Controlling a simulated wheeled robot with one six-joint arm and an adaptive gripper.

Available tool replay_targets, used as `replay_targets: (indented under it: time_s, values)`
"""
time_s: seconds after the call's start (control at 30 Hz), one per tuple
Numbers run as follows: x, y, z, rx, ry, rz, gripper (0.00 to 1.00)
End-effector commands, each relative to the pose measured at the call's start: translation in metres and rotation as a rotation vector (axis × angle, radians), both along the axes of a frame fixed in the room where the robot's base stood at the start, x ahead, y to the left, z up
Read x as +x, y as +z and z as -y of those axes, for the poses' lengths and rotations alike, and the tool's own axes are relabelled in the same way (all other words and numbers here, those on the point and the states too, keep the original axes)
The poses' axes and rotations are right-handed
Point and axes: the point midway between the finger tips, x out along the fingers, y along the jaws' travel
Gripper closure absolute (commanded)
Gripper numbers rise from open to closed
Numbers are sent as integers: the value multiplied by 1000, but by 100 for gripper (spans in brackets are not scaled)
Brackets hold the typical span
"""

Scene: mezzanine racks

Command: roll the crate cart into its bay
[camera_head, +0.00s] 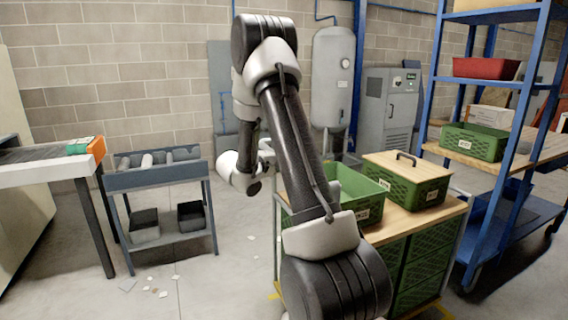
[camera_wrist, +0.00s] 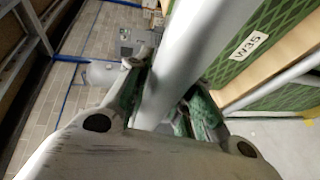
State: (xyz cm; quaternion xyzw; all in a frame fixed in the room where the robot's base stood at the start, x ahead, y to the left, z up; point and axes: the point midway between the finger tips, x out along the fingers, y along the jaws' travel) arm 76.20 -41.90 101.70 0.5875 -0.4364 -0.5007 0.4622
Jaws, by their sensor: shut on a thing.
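The crate cart (camera_head: 448,215) stands at the right of centre in the head view, with a wooden top, green crates (camera_head: 425,255) below and a pale tubular frame. An open green crate (camera_head: 368,190) and a wooden-lidded crate (camera_head: 408,178) sit on top. In the wrist view my gripper (camera_wrist: 168,100) is shut around a pale upright bar (camera_wrist: 185,60) of the cart, beside a green crate labelled W35 (camera_wrist: 250,45). In the head view my arm hides much of the gripper and the cart's left side. Yellow floor marking (camera_head: 440,311) shows at the cart's foot; the bay's full outline is hidden.
A blue rack (camera_head: 462,130) with bins stands close on the cart's right. A grey roller stand (camera_head: 160,180) and a conveyor table (camera_head: 45,165) stand at left. A tank (camera_head: 331,80) and cabinet (camera_head: 388,110) stand behind. The left floor has small scraps (camera_head: 155,290).

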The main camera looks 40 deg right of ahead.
Motion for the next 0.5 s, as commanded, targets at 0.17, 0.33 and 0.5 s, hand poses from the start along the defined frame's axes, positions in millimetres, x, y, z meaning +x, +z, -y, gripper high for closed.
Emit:
replay_targets:
  time_s: [0.17,0.33,0.5]
  values:
    - [3,9,1,-14,1,15,75]
    - [3,7,0,-11,1,12,54]
    - [2,4,0,-7,0,7,54]
